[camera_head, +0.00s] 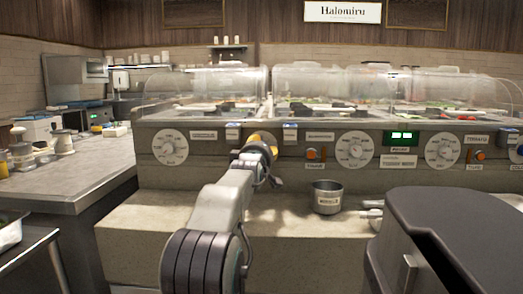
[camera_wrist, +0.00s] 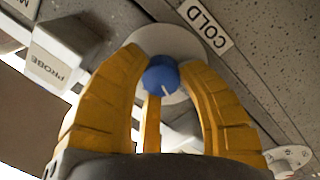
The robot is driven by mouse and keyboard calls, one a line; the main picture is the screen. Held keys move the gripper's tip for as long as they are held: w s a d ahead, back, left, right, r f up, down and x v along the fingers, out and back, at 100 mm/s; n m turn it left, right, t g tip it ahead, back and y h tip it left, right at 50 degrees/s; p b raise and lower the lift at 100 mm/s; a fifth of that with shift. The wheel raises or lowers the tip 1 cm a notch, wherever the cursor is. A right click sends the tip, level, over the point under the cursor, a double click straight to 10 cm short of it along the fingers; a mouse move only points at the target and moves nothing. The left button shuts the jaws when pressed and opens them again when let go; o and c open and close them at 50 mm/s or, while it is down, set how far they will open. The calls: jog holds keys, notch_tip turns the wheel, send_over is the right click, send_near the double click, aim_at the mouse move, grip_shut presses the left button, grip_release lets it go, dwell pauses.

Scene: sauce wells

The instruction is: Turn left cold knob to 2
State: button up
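A round blue knob (camera_wrist: 160,76) with a short white pointer line sits on a white round plate (camera_wrist: 172,42) in the wrist view. A white label reading COLD (camera_wrist: 205,24) is beside the plate. My gripper (camera_wrist: 161,68) has yellow fingers on both sides of the knob, and their tips appear to press on it. A thin third finger shows below the knob, its tip hidden behind it. In the head view my gripper (camera_head: 263,139) is at the counter's front panel (camera_head: 215,158) and hides the blue knob. The number the pointer marks is not readable.
Large white dials (camera_head: 170,147) and (camera_head: 355,149) flank the gripper on the panel, with an orange knob (camera_head: 312,154) to its right. A metal pot (camera_head: 326,198) stands on the ledge below. A PROBE label (camera_wrist: 48,65) is on a white box near the gripper.

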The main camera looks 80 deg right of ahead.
grip_shut()
jog(key=shift+f+m+y+p, duration=0.1)
jog(key=shift+m+y+p, duration=0.2)
jog(key=shift+m+p, duration=2.4)
jog(key=shift+w+m+b, duration=0.1)
jog(key=shift+m+b, duration=0.85)
jog(key=shift+m, duration=0.15)
jog(key=shift+o, duration=1.9)
grip_release()
jog(key=shift+o, duration=1.3)
jog(key=shift+a, duration=0.1)
